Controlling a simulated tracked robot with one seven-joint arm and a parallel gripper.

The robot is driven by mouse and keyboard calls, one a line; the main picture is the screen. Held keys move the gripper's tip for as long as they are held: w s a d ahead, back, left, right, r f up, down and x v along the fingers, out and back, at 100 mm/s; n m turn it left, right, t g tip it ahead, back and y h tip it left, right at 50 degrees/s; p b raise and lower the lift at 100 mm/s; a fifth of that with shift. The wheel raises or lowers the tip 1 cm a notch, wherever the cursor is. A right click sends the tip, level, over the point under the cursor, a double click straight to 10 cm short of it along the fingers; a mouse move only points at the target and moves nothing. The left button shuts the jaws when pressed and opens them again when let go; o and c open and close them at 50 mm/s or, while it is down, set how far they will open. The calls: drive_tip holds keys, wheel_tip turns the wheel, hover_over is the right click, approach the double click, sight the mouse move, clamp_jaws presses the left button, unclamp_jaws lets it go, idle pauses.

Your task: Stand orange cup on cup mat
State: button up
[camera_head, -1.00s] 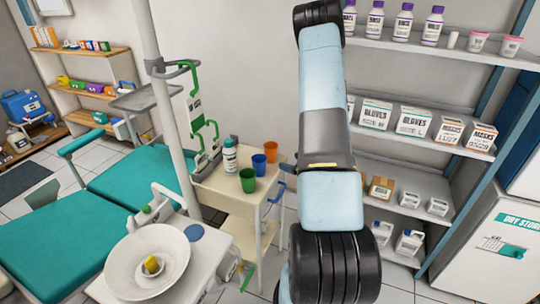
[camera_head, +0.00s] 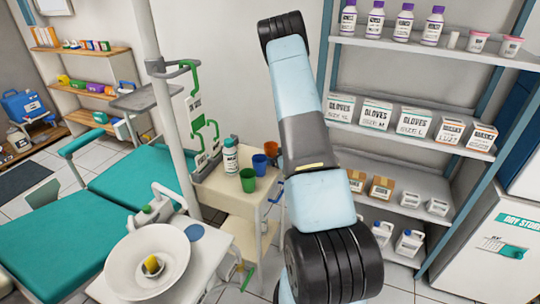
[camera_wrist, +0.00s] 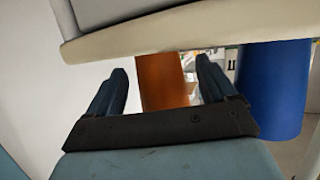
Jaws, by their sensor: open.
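The orange cup (camera_head: 271,149) stands upright at the back of the small cream cart, behind the blue cup (camera_head: 259,164) and the green cup (camera_head: 248,180). A flat round blue disc, which looks like the cup mat (camera_head: 195,232), lies on the white counter by the basin. In the wrist view, which looks upside down, my gripper (camera_wrist: 161,68) is open, and the orange cup (camera_wrist: 162,82) shows in the gap between its fingers. I cannot tell how deep the cup sits between them. The blue cup (camera_wrist: 275,88) is just right of the right finger. My arm mostly hides the gripper in the head view.
A white bottle (camera_head: 230,156) stands left of the cups on the cart (camera_head: 222,198). A white basin (camera_head: 122,250) is beside the mat. A pole (camera_head: 172,110) rises left of the cart. Shelves with boxes (camera_head: 417,122) stand at right.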

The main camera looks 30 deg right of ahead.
drive_tip(key=shift+w+a+f, duration=0.2)
drive_tip(key=shift+w, duration=0.45)
drive_tip(key=c, duration=1.1)
